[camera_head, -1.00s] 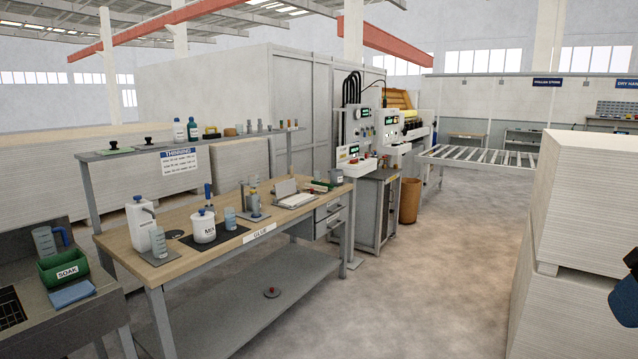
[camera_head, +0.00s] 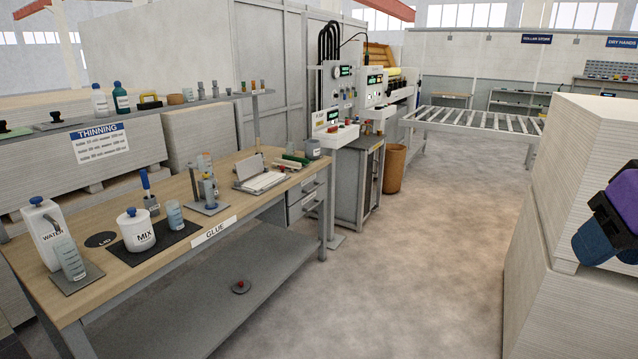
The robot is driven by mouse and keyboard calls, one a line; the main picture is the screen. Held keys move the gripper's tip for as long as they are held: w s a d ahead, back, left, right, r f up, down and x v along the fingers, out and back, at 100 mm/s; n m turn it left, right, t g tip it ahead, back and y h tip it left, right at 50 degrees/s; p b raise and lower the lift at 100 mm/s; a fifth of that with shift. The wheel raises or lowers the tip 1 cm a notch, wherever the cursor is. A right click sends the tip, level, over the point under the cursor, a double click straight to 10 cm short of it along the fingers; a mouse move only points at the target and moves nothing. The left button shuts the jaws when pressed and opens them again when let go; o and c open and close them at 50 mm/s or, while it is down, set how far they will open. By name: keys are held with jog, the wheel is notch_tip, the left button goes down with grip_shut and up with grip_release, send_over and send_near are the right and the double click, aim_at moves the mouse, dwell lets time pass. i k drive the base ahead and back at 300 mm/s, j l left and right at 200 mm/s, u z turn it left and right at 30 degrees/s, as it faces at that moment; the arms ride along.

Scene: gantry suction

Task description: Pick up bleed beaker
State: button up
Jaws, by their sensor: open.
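No vessel carries a readable bleed label, so I cannot tell which one is the bleed beaker. A clear beaker (camera_head: 175,215) stands beside the white MIX pot (camera_head: 136,231) on a dark mat. A taller measuring jug (camera_head: 72,264) stands on a grey plate before the white WATER container (camera_head: 43,232). A grey cup (camera_head: 313,149) stands at the far right end of the glue bench. Small objects at the control machine (camera_head: 368,127) are too small to tell. A dark purple and blue part of my arm (camera_head: 607,222) shows at the right edge; no gripper fingers are visible.
The wooden glue bench (camera_head: 112,275) runs along the left, with a shelf (camera_head: 70,138) of bottles behind it. A brown bin (camera_head: 394,169) and a roller conveyor (camera_head: 475,119) stand beyond. Stacked boards (camera_head: 570,185) block the right. The floor (camera_head: 420,260) between is clear.

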aim_at(290, 146)
jog(key=i, duration=2.05)
jog(key=i+u, duration=0.1)
jog(key=i, duration=0.4)
jog(key=i+l+u, duration=0.15)
jog(key=i, duration=0.35)
jog(key=i+l+u, duration=0.1)
jog(key=i, duration=0.4)
jog(key=i+l+u, duration=0.15)
jog(key=i, duration=0.3)
jog(key=i+l+u, duration=0.8)
jog(key=i+j, duration=0.05)
jog(key=i, duration=0.05)
